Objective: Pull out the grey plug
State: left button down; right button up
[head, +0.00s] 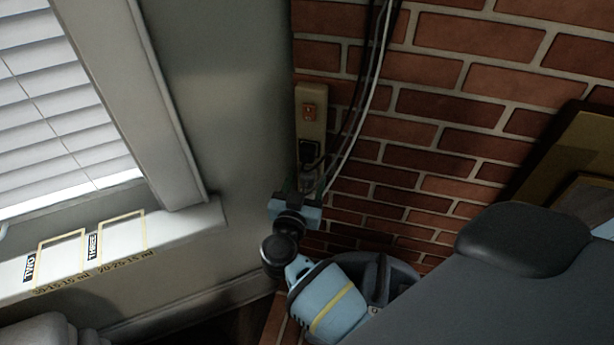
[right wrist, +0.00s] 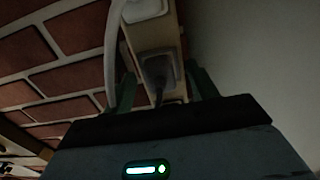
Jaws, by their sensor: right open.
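A tan power strip (head: 311,125) is mounted upright on the brick wall by the corner, with an orange switch near its top. A dark plug (head: 310,154) sits in it, its cord bending to the right. My right gripper (head: 310,186) is just below that plug in the head view, pointing at the strip. In the right wrist view a dark grey plug (right wrist: 156,70) sits in the strip (right wrist: 150,38) between the open fingers (right wrist: 162,92), with no clear contact. I cannot tell whether both views show the same plug. My left gripper is out of view.
A white plug (right wrist: 145,9) with a white cable (right wrist: 112,45) is beside the grey plug. Dark and white cables (head: 368,85) hang along the brick wall right of the strip. A windowsill (head: 120,245) is at left.

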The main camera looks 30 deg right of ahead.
jog(key=shift+c, duration=0.2)
grip_shut()
jog(key=shift+a, duration=0.1)
